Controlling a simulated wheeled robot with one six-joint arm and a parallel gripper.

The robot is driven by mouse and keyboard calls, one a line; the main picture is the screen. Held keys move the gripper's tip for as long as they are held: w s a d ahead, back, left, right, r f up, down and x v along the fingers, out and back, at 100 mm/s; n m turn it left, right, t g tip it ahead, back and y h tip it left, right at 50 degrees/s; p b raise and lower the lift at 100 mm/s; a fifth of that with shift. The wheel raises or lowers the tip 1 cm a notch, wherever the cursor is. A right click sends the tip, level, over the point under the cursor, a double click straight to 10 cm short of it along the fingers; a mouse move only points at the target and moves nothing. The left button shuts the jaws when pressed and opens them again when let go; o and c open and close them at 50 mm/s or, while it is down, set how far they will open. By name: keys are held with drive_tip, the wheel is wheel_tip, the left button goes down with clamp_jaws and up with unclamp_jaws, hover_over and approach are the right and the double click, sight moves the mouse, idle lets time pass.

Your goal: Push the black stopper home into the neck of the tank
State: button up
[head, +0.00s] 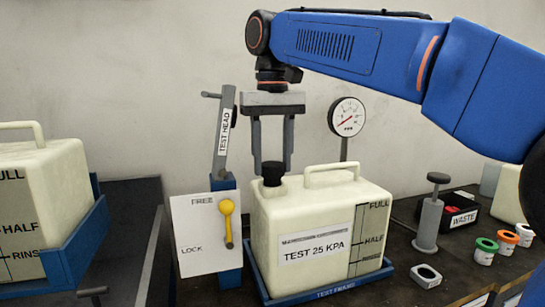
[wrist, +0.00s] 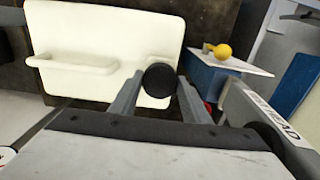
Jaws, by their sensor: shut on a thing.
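The black stopper (head: 272,174) stands upright at the mouth of the neck (head: 271,190) of the cream tank (head: 283,218), with its dark upper part showing above the rim. How deep it sits is hard to tell. My gripper (head: 273,167) points straight down over the neck, its two grey fingers shut on the stopper. In the wrist view the stopper's round top (wrist: 160,80) shows between the fingers, with the tank (wrist: 105,40) behind it. The stopper hides the neck opening there. The tank is labelled TEST 25 KPA and stands in a blue test frame (head: 335,292).
A hinged test head arm (head: 225,135) stands raised just left of my gripper, above a FREE/LOCK plate with a yellow-knobbed lever (head: 227,215). A pressure gauge (head: 347,117) rises behind the tank. A second tank (head: 50,200) stands left; a grey plunger-like tool (head: 430,220) and small pots stand right.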

sight(273, 164)
drive_tip(key=shift+f, duration=0.95)
drive_tip(key=o, duration=1.5)
drive_tip(key=shift+c, duration=0.2)
drive_tip(key=shift+r, duration=3.75)
